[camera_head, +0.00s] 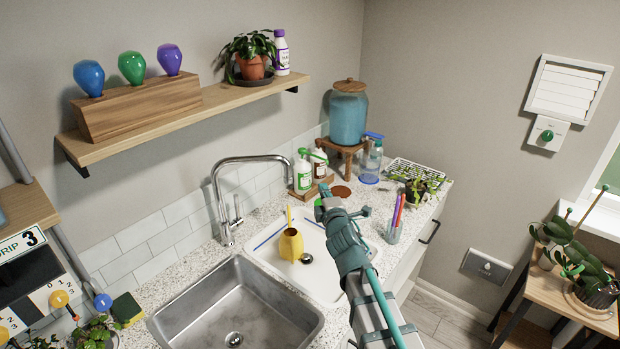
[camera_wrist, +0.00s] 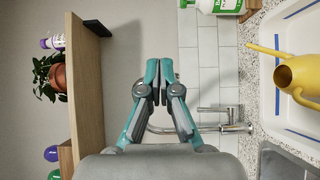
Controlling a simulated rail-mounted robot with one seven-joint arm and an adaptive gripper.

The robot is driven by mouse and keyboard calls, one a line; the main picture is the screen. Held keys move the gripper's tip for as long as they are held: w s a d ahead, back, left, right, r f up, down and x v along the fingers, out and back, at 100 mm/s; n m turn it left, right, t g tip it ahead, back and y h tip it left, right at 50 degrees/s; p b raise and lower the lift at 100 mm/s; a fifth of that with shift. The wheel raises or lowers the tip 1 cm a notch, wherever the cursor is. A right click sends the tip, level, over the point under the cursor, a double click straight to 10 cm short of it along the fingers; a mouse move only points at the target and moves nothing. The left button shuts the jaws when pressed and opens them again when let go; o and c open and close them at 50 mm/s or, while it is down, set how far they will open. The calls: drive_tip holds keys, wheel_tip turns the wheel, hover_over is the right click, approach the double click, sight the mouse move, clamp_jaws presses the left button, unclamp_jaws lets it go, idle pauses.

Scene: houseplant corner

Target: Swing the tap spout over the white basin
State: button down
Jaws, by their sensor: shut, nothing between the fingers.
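The chrome tap (camera_head: 224,215) stands on the counter at the back, between the steel sink and the white basin (camera_head: 325,275). Its spout (camera_head: 250,159) arches to the right along the tiled wall, its end just left of the bottles in the picture. I cannot tell whether that end is over the basin. In the wrist view, the tap (camera_wrist: 205,128) is partly hidden behind my fingers. My gripper (camera_head: 323,191) is shut and empty, raised above the back of the counter, right of the spout. Its fingertips (camera_wrist: 158,78) meet in the wrist view. No contact with the spout shows.
A yellow watering can (camera_head: 291,245) stands in the white basin. Soap bottles (camera_head: 303,175) stand close behind the spout end. The steel sink (camera_head: 235,310) is empty. A shelf (camera_head: 190,110) with bulbs and a potted plant overhangs the back. A blue dispenser (camera_head: 347,118) stands at the right.

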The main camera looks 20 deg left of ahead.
drive_tip(key=shift+s+d+p, duration=0.15)
drive_tip(key=shift+d+p, duration=0.5)
drive_tip(key=shift+d, duration=0.35)
